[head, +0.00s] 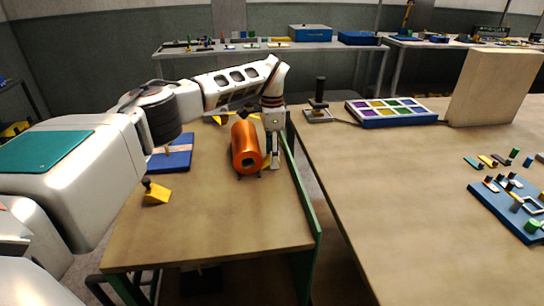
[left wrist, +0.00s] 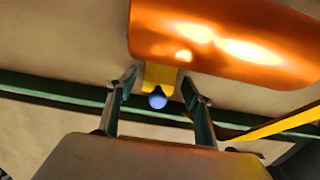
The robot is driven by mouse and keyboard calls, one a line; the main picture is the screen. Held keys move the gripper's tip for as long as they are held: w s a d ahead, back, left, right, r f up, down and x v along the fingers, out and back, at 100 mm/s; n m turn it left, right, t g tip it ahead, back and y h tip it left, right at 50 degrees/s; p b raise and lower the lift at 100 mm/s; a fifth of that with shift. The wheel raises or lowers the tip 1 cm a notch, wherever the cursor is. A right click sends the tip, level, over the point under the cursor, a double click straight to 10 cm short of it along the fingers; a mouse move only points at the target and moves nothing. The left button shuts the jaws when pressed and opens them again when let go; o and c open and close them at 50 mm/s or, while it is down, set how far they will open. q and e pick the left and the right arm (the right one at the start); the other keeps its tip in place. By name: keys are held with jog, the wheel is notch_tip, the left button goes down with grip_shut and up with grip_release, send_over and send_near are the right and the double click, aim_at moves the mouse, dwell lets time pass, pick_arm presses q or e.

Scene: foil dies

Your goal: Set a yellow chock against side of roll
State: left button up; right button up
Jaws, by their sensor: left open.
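A shiny orange roll (head: 246,146) lies on the left table, and it also fills the top of the left wrist view (left wrist: 225,35). My left gripper (head: 274,165) is down at the roll's right side, fingers pointing to the table. In the left wrist view the gripper (left wrist: 159,92) is open, its fingers either side of a yellow chock (left wrist: 160,76) with a dark round knob. That chock sits at the roll's edge and appears to touch it. In the head view the gripper mostly hides it. Another yellow chock (head: 156,195) with a black knob stands apart at front left. My right gripper is out of view.
A blue pad (head: 171,158) lies left of the roll. A green edge strip (head: 304,195) runs along the table's right side, close to my gripper. The table front is clear. The right table (head: 400,190) holds a tray of coloured squares (head: 390,120).

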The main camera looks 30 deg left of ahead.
pick_arm(q)
notch_tip(320, 180, up, 11)
jog(key=shift+r+p, duration=0.15)
jog(key=shift+p, duration=0.3)
jog(key=shift+r, duration=0.1)
